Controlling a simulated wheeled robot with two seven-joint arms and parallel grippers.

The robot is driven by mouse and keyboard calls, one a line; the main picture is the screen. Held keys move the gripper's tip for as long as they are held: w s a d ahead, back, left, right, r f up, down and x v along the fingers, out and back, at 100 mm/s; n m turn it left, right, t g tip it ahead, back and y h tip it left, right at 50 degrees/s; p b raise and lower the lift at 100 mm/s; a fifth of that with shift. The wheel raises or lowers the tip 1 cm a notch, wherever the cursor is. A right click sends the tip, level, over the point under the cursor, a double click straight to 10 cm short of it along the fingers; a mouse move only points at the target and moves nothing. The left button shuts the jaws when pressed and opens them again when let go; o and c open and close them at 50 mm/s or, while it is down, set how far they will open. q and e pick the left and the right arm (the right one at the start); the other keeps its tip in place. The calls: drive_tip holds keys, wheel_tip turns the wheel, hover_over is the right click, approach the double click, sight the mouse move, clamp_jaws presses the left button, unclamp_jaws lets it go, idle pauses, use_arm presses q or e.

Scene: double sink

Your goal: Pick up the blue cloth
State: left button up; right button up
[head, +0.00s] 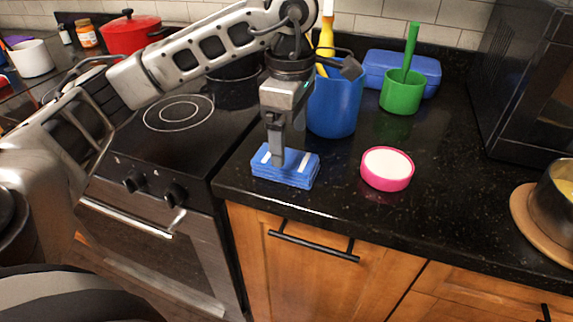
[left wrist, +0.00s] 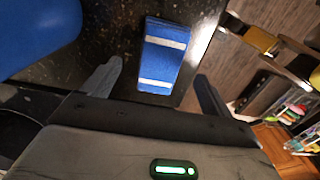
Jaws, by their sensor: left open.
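The blue cloth (head: 286,174) is a folded stack with white stripes. It lies on the black counter close to the front edge, beside the stove. In the left wrist view the cloth (left wrist: 162,55) lies ahead of the space between my fingers, and the fingers do not touch it there. My left gripper (head: 277,160) is over the cloth, pointing down, and hides part of its top. In the left wrist view my left gripper (left wrist: 158,80) has its fingers spread apart and empty. My right gripper is not in view.
A blue pitcher (head: 334,105) stands just behind the cloth. A pink-rimmed round container (head: 387,169) is to its right. A green cup (head: 403,92) and a blue box (head: 375,68) are further back.

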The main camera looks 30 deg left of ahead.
sight(290, 159)
use_arm(q)
wheel_tip(290, 159, down, 5)
drive_tip(key=shift+s+f+p, duration=0.1)
drive_tip(key=shift+f+p, duration=0.05)
drive_tip(key=shift+p, duration=0.15)
drive_tip(key=shift+d, duration=0.1)
drive_tip(key=c, duration=1.1)
drive_tip(key=shift+o, duration=0.2)
drive_tip(key=shift+r, duration=0.6)
drive_tip(key=s+d+r, duration=0.3)
drive_tip(key=s+r, duration=0.9)
drive_tip(key=s, duration=0.1)
drive_tip(key=shift+s+d, duration=0.25)
drive_tip(key=shift+d, duration=0.05)
drive_tip(key=shift+o, duration=0.4)
drive_tip(key=shift+f, duration=0.1)
